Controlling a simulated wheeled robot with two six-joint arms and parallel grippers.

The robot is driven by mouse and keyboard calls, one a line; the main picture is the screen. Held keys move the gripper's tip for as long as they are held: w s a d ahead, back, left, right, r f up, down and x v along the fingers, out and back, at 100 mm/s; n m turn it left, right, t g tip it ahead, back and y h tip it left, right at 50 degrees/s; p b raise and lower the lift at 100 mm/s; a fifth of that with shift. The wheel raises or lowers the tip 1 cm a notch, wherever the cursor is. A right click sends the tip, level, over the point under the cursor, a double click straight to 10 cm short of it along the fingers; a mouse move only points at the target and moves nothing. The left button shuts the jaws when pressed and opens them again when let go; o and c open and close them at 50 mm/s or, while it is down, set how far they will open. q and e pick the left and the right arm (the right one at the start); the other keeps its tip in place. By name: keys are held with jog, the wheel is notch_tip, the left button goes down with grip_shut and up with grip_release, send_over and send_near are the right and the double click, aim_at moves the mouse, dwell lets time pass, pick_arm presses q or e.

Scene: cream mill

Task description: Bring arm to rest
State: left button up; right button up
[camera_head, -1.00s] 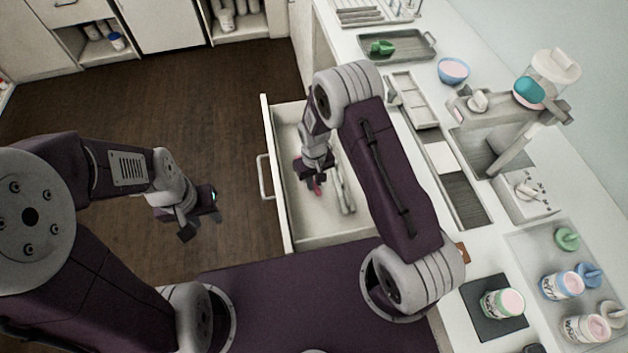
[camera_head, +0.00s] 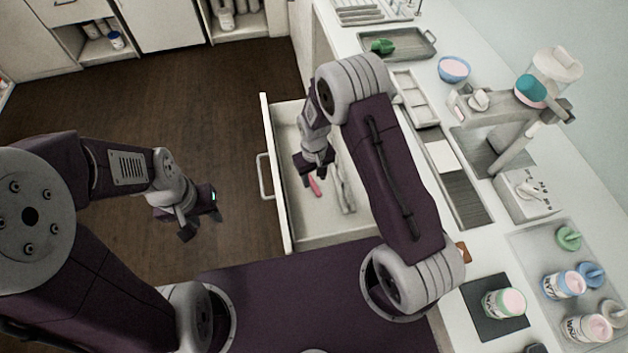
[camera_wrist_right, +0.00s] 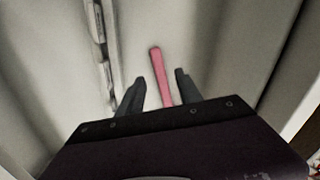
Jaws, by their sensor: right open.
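My right gripper (camera_head: 314,166) hangs over the open white drawer (camera_head: 330,231). In the right wrist view its two fingers (camera_wrist_right: 157,95) are spread apart. A pink stick-like thing (camera_head: 314,186) lies on the drawer floor below it. In the right wrist view the pink thing (camera_wrist_right: 158,70) shows between and beyond the fingers, and the gripper's body hides its near end. My left gripper (camera_head: 200,226) is over the dark wood floor, clear of the drawer; its finger gap is too small to judge.
Pale utensils (camera_head: 346,187) lie in the drawer beside the pink thing. The counter on the right holds a tray with a green scoop (camera_head: 382,46), a blue bowl (camera_head: 453,70), a mill machine (camera_head: 530,92) and several labelled tubs (camera_head: 503,303). The floor left of the drawer is clear.

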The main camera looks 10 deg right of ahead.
notch_tip(320, 180, up, 6)
jog(key=shift+r, duration=0.15)
